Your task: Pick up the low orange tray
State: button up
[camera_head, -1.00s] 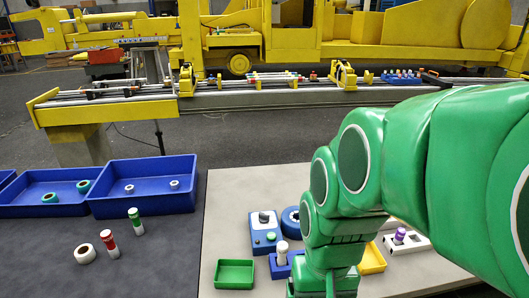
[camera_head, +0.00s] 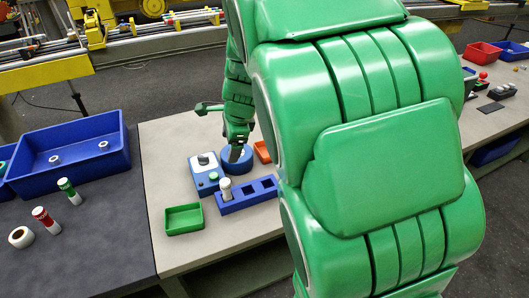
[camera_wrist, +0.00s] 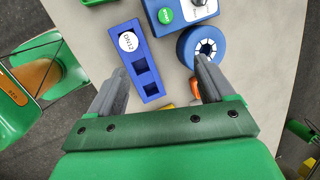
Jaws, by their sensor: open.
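The low orange tray (camera_head: 262,151) is on the light grey tabletop, just right of the blue ring. My arm hides much of it in the head view. In the wrist view only a small orange part (camera_wrist: 195,88) shows beside the right finger. My gripper (camera_head: 236,152) hangs over the table and overlaps the ring in the head view. In the wrist view my gripper (camera_wrist: 161,66) has its fingers wide apart with nothing held between them.
A blue ring (camera_wrist: 187,50), a blue block with square holes (camera_wrist: 138,45), a blue control box (camera_head: 203,172) and a green tray (camera_head: 184,219) are close by. Blue bins (camera_head: 60,160) stand left. A yellow piece (camera_wrist: 168,106) is partly hidden.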

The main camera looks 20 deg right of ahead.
jog(key=w+d+f+m+t+h, duration=0.1)
jog(key=w+d+f+m, duration=0.6)
jog(key=w+d+m, duration=0.15)
jog(key=m, duration=0.8)
send_near(264, 152)
jog(key=shift+h, duration=0.4)
jog(key=shift+a+x, duration=0.15)
jog(key=shift+x, duration=1.5)
jog(key=shift+a+x, duration=0.15)
jog(key=shift+x, duration=1.5)
jog(key=shift+f, duration=0.15)
jog(key=shift+c, duration=0.2)
jog(key=c, duration=0.7)
jog(key=shift+c, duration=0.2)
